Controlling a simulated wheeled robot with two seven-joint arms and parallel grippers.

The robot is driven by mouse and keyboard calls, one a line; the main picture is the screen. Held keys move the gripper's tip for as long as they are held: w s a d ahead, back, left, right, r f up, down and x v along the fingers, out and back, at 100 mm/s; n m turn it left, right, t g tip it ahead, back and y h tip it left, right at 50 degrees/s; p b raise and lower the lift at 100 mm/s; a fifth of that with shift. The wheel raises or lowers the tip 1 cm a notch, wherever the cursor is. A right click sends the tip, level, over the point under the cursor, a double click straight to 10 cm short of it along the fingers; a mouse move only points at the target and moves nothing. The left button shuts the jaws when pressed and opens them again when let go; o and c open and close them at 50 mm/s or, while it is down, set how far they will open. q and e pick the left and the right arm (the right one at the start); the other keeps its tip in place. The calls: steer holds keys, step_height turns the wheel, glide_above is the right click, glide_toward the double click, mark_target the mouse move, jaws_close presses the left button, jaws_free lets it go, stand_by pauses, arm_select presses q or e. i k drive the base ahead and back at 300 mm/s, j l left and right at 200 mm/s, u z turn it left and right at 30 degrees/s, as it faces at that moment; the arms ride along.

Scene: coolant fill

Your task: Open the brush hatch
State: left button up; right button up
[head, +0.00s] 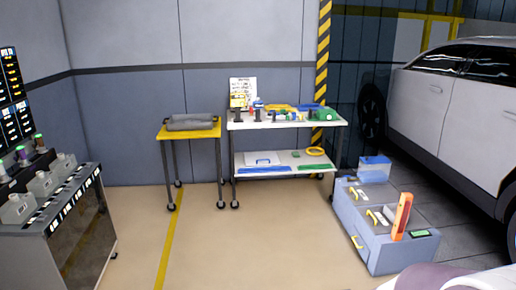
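A low blue-grey machine (385,255) stands on the floor at the right, beside the car. Its top has yellow handles (375,217) on panels, and another yellow handle (357,242) is on its front left side. An upright orange part (402,217) rises from its top, near a small green panel (420,233). I cannot tell for certain which panel is the brush hatch; no panel visibly stands open. Neither of my grippers is in view.
A white car (455,95) stands at the right. A two-shelf cart (290,124) and a yellow-topped cart (190,133) stand at the back wall. A console (60,215) is at the left. The floor between is clear. A pale rounded shape fills the bottom right corner.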

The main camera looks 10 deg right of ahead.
mark_target(368, 195)
steer(key=i+z, duration=0.1)
steer(key=i, duration=0.45)
steer(key=i+l+z, duration=0.1)
steer(key=i, duration=0.45)
steer(key=i+z, duration=0.15)
steer(key=i, duration=0.4)
steer(key=i+j+z, duration=0.1)
steer(key=i, duration=0.45)
steer(key=i+j+z, duration=0.1)
steer(key=i, duration=0.45)
steer(key=i+j+z, duration=0.1)
steer(key=i, duration=0.45)
steer(key=i+j+z, duration=0.1)
steer(key=i+j, duration=0.2)
steer(key=i, duration=0.2)
steer(key=i+z, duration=0.3)
steer(key=i, duration=0.35)
steer(key=i+j+z, duration=0.25)
steer(key=i, duration=0.35)
steer(key=i+j+z, duration=0.3)
steer(key=i, duration=0.3)
steer(key=i+j+z, duration=0.3)
steer(key=i+j, duration=0.2)
steer(key=i+z, duration=0.1)
steer(key=z, duration=0.25)
steer(key=j+z, duration=0.1)
steer(key=z, duration=0.3)
steer(key=i+j+z, duration=0.1)
steer(key=z, duration=0.25)
